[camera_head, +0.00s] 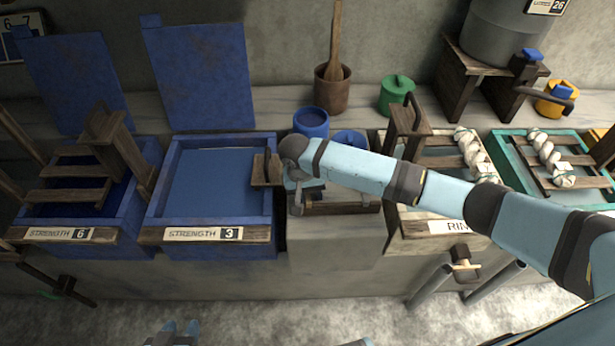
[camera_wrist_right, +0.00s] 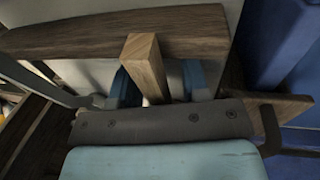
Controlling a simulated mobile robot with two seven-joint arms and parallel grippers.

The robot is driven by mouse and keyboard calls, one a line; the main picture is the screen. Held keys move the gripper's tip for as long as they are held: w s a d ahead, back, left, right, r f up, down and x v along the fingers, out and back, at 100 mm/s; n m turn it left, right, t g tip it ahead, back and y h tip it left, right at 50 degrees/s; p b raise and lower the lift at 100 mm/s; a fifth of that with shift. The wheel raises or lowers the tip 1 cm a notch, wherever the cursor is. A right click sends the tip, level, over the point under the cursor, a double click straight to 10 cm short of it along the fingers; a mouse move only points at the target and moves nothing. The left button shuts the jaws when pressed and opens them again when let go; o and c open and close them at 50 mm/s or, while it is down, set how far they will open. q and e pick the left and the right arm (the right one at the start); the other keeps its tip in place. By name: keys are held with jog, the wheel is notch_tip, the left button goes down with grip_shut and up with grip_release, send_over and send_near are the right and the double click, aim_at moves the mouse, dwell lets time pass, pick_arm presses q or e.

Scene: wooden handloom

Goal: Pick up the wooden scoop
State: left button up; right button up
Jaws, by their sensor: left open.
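A small wooden piece with an upright part, which looks like the wooden scoop (camera_head: 266,172), shows at the right edge of the blue STRENGTH 3 vat. My right gripper (camera_head: 297,185) is just right of it, pointing down and largely hidden by its own arm. In the right wrist view, a wooden bar (camera_wrist_right: 147,68) runs between the light-blue fingers of my right gripper (camera_wrist_right: 160,88). I cannot tell whether the fingers press on it. My left gripper (camera_head: 178,332) is at the bottom edge, open and empty, its fingertips apart.
The STRENGTH 3 vat (camera_head: 158,210) and STRENGTH 6 vat (camera_head: 30,216) stand at left. A blue pot (camera_head: 311,123), brown pot (camera_head: 332,92) with a tall wooden stick, and green can (camera_head: 396,96) stand behind my right arm. Racks with white yarn (camera_head: 472,150) stand right.

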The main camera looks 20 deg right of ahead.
jog(key=c, duration=0.7)
pick_arm(q)
jog(key=shift+d+f, duration=0.1)
jog(key=shift+d, duration=0.05)
jog(key=p, duration=0.1)
jog(key=r+p, duration=0.2)
jog(key=p, duration=0.1)
jog(key=shift+s+a+r, duration=0.2)
jog(key=shift+s+a, duration=0.05)
jog(key=shift+s, duration=0.05)
pick_arm(e)
notch_tip(320, 180, up, 20)
